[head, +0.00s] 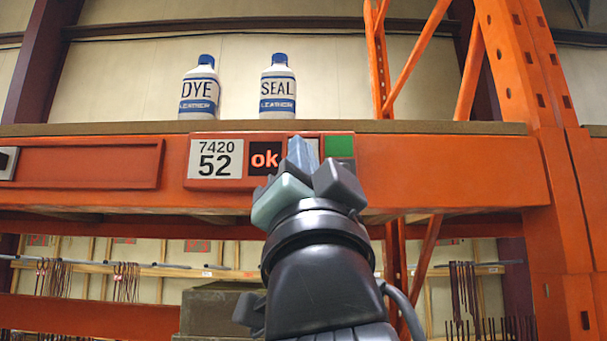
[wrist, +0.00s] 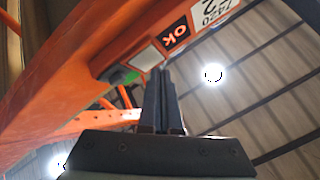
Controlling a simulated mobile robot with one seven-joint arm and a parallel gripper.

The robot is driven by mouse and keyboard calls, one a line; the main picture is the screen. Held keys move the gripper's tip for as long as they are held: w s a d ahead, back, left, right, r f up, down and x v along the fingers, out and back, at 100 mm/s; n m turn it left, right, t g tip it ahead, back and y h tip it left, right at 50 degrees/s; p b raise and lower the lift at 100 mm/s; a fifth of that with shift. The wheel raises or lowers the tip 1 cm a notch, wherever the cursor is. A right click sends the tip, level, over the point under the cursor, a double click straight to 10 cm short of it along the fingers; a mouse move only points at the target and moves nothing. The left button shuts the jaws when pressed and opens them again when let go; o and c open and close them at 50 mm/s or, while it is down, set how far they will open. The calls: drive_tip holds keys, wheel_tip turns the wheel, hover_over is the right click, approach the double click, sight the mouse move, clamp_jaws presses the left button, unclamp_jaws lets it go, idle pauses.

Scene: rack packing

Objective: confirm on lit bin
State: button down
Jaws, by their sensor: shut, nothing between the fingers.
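An orange panel on the rack beam carries a label reading 7420 52 (head: 215,159), a dark display with a glowing "ok" (head: 264,159) and a green square (head: 339,146). The ok display (wrist: 175,34), a pale square (wrist: 146,57) and the green square (wrist: 122,77) also show in the wrist view. My gripper (head: 303,150) is shut and empty, its fingers pointing up at the panel. In the head view it covers most of the pale square between the display and the green one. In the wrist view the fingertips (wrist: 161,72) are beside the pale square; I cannot tell whether they touch.
A DYE bottle (head: 199,88) and a SEAL bottle (head: 278,87) stand on the shelf above the beam. An orange upright (head: 565,200) is at the right. Another panel with a button (head: 7,163) is at the far left. A box (head: 215,310) sits below the beam.

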drive_tip(key=shift+s+b, duration=0.4)
drive_tip(key=shift+s, duration=2.1)
